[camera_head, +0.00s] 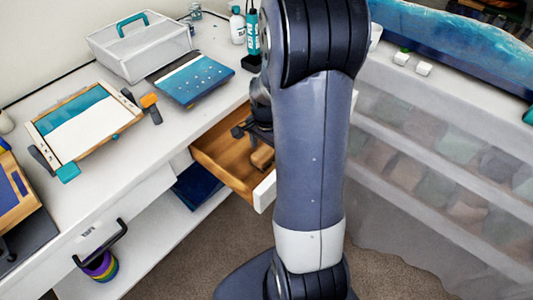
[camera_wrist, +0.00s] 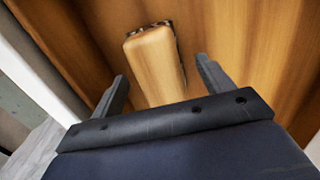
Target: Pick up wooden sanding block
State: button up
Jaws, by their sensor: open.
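The wooden sanding block (camera_wrist: 155,65) lies in the wooden drawer, with a dark, rough edge showing at its far end. In the head view the block (camera_head: 262,157) shows near the drawer's front, partly beside my arm. My gripper (camera_wrist: 160,75) is open in the wrist view, with one finger on each side of the block's near part. The fingers look apart from the block. In the head view my gripper (camera_head: 252,130) is over the open drawer, partly hidden by my arm. The block's near end is hidden by the gripper body.
The open drawer (camera_head: 222,153) has a white front (camera_head: 265,192) close to my arm. The white worktop (camera_head: 180,125) holds a framed teal-and-white panel (camera_head: 88,120), a blue board (camera_head: 190,78), a clear box (camera_head: 140,45) and bottles (camera_head: 237,25). A translucent-fronted storage unit (camera_head: 430,150) stands at right.

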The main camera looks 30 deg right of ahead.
aim_at(267, 150)
jog(key=shift+f, duration=0.7)
jog(key=shift+c, duration=0.3)
jog(key=c, duration=1)
notch_tip(267, 150, up, 10)
jog(key=shift+r+p, duration=0.1)
jog(key=shift+p, duration=0.2)
